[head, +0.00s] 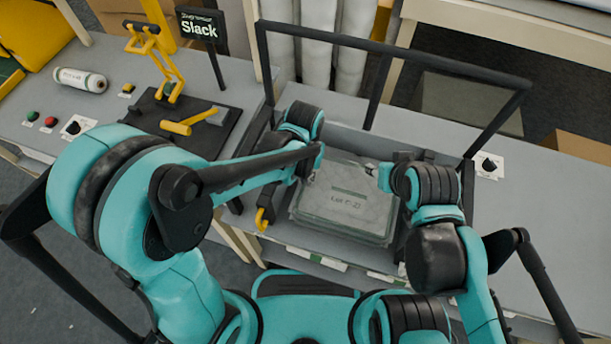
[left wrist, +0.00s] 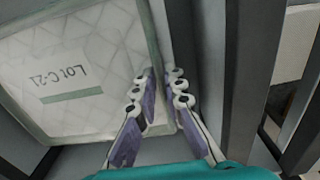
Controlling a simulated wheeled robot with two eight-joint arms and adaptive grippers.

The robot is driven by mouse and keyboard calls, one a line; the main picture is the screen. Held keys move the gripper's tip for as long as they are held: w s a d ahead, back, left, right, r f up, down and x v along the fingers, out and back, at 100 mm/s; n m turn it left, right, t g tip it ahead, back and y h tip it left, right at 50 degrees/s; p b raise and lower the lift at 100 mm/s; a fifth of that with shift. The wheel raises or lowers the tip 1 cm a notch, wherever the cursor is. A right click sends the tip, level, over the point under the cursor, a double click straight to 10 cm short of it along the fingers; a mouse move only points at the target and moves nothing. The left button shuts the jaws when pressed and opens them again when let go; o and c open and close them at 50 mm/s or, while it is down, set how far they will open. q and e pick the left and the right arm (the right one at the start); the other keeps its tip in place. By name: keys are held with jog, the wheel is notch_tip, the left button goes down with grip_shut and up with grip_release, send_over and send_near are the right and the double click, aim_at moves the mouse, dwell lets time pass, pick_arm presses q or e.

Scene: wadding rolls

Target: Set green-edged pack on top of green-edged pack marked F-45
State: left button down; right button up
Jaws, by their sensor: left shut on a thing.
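A pale quilted pack with green edges (head: 345,205) lies flat in the grey bay in the head view. Its label appears to read LOT C-21, and the label is clearer in the left wrist view (left wrist: 70,95). My left gripper (head: 312,175) is at the pack's left side and shut on its edge; in the left wrist view its fingers (left wrist: 163,88) straddle that edge. My right gripper (head: 380,175) is at the pack's upper right, its fingertips partly hidden. A further layer shows below the pack's front edge, but I cannot tell what it is. No F-45 mark is readable.
A black frame (head: 400,50) rises around the back of the bay.

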pick_arm(q)
jog(key=shift+f, duration=0.25)
jog(key=c, duration=1.6)
grip_release()
jog(key=shift+r, duration=0.2)
jog(key=shift+r+p, duration=0.3)
jog(key=shift+p, duration=0.05)
notch_tip(320, 180, up, 12)
jog(key=p, duration=0.4)
jog(key=s+a+r+n+t, duration=0.1)
jog(key=a+r+t, duration=0.1)
jog(key=a, duration=0.4)
jog(key=s+a+r+n+t, duration=0.1)
jog(key=s+a+r+t, duration=0.1)
jog(key=a, duration=0.4)
jog(key=s+a+r+n+t, duration=0.1)
jog(key=s+a+t, duration=0.1)
jog(key=a, duration=0.4)
jog(key=shift+s+r+n+t, duration=0.1)
jog(key=shift+r+n+t, duration=0.25)
jog(key=shift+t, duration=0.25)
jog(key=shift+d, duration=0.1)
